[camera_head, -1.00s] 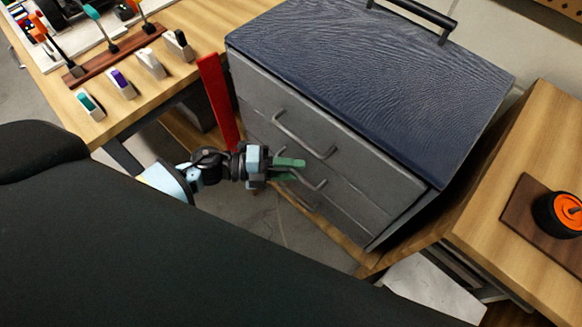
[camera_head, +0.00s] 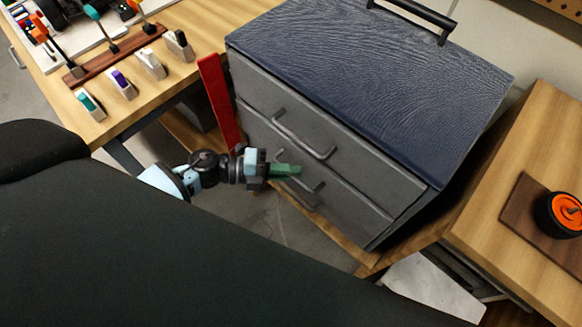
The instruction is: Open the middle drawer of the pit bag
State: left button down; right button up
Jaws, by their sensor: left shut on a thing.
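The pit bag (camera_head: 370,75) is a grey drawer cabinet with a dark blue textured lid, standing right of centre. Its top drawer handle (camera_head: 303,140) is a grey bar, and this drawer looks closed. Below it is the middle drawer handle (camera_head: 311,187). My left gripper (camera_head: 286,170) is in front of the middle drawer, its green fingers closed together on this handle, covering its upper left part. The middle drawer front looks flush with the cabinet. The lowest drawer is partly hidden by the gripper and the angle. My right gripper is not in view.
A red upright bar (camera_head: 221,103) stands just left of the pit bag, close to my left arm. At right, another wooden table (camera_head: 490,228) holds an orange-and-black wheel (camera_head: 563,214).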

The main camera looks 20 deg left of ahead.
pick_arm(q)
jog(key=s+a+p, duration=0.1)
jog(key=s+a, duration=0.2)
jog(key=s, duration=0.5)
jog(key=s+a+p, duration=0.2)
jog(key=s+a, duration=0.1)
jog(key=s, duration=0.6)
jog(key=shift+a, duration=0.2)
jog(key=shift+s, duration=0.1)
jog(key=c, duration=1.5)
grip_release()
jog(key=shift+v, duration=3.9)
jog(key=shift+a, duration=0.1)
